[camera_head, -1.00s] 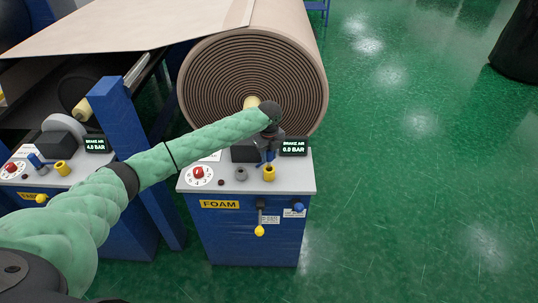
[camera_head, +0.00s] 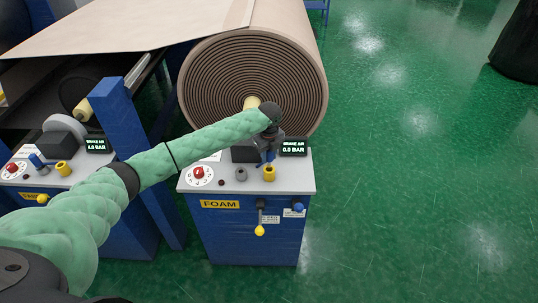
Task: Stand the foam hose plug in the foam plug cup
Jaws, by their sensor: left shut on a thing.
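The foam console (camera_head: 245,236) has a yellow "FOAM" label on its front. My left gripper (camera_head: 268,152) is above its top, pointing down, shut on the blue foam hose plug (camera_head: 267,158). The fingers partly hide the plug. A yellow cup-like fitting (camera_head: 269,174) is directly below the plug; I cannot tell whether they touch. A small grey cup (camera_head: 241,174) stands to its left and looks empty. The picture does not settle which of these is the foam plug cup. My right gripper is not in view.
A red-knobbed dial (camera_head: 199,174) sits at the left of the console top. A display (camera_head: 293,148) reads 0.0 BAR behind the plug. A large brown roll (camera_head: 225,85) is behind. A similar console (camera_head: 20,184) is at left. Green floor at right is clear.

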